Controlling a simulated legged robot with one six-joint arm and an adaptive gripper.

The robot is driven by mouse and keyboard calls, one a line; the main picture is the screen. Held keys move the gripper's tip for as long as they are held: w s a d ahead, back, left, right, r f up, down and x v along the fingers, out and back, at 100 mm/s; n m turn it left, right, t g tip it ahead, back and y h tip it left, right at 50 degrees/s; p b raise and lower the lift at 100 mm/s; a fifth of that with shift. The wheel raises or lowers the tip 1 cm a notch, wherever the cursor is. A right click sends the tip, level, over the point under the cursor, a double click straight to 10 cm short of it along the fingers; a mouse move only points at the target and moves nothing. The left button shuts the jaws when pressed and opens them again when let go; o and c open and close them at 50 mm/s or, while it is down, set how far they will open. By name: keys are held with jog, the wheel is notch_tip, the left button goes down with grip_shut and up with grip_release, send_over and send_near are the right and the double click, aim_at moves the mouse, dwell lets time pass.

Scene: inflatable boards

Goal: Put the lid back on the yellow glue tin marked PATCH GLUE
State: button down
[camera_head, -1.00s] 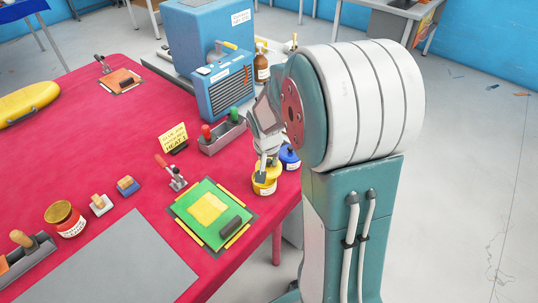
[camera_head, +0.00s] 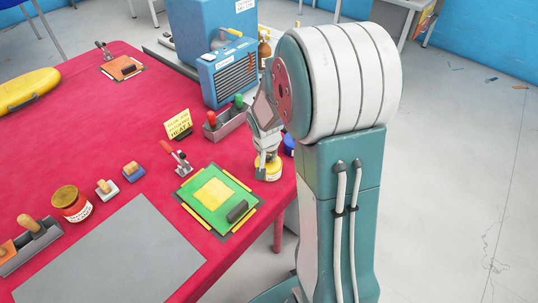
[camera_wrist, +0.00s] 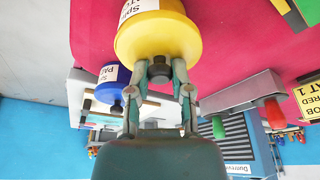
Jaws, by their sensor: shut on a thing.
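The yellow tin (camera_head: 270,174) stands near the table's right edge, below my gripper (camera_head: 264,160). In the wrist view the tin (camera_wrist: 158,14) fills the top middle, its white label upside down and only partly readable. The rounded yellow lid (camera_wrist: 157,46) is at the tin's mouth, with a dark knob (camera_wrist: 160,72) on it. My gripper (camera_wrist: 160,80) is shut on that knob from both sides. I see no clear gap between lid and tin, but cannot tell whether the lid is fully seated.
A blue tin (camera_head: 289,144) with a dark knob (camera_wrist: 117,107) stands close beside the yellow one. A green board (camera_head: 204,207), a toggle clamp (camera_head: 181,161) and a grey tray (camera_head: 226,125) lie to the left. A blue machine (camera_head: 228,75) stands behind.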

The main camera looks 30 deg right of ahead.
jog(key=shift+d, duration=0.85)
jog(key=shift+a, duration=0.45)
jog(key=shift+a+f, duration=0.1)
dwell(1.1)
jog(key=shift+c, duration=2.2)
grip_release()
jog(key=o, duration=0.4)
jog(key=shift+o, duration=0.2)
